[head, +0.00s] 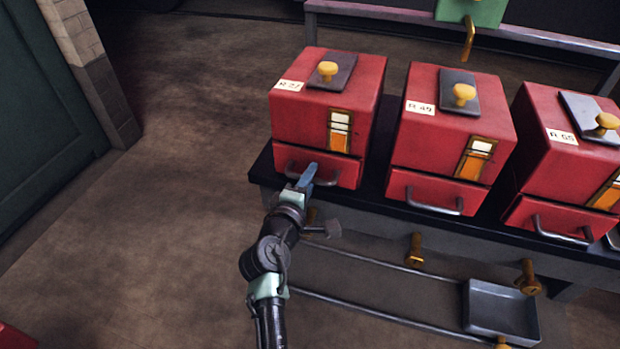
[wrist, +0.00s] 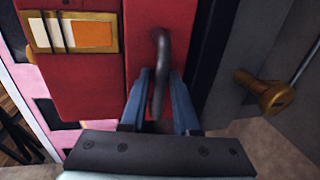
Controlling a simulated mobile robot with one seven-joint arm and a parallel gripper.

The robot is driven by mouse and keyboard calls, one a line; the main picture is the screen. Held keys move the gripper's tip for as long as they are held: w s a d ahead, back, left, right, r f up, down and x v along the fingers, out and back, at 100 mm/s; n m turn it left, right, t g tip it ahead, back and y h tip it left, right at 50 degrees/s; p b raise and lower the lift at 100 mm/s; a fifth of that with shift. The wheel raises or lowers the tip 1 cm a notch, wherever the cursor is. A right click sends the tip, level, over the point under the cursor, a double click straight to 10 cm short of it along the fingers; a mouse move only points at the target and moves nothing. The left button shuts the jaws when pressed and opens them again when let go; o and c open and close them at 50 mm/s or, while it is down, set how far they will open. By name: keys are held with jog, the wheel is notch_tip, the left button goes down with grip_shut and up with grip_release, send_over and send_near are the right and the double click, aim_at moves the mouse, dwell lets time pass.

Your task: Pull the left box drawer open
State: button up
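The left box (head: 322,110) is red, with a label reading R 27 and a yellow knob on its lid. Its drawer (head: 346,172) sits at the bottom front and looks closed, flush with the box. The drawer's dark bar handle (head: 325,182) is partly hidden by my gripper (head: 308,174). In the wrist view, the handle (wrist: 160,60) runs between the two blue fingers of my gripper (wrist: 160,78). The fingers stand apart on either side of it, with narrow gaps seeming to show. The drawer front (wrist: 184,18) is close ahead of the fingertips.
Two similar red boxes, the middle one (head: 455,120) and the right one (head: 570,150), stand on the same dark bench (head: 262,172). Brass knobs (head: 414,250), rails and a grey tray (head: 502,311) are below the bench edge.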

grip_shut()
dwell(1.3)
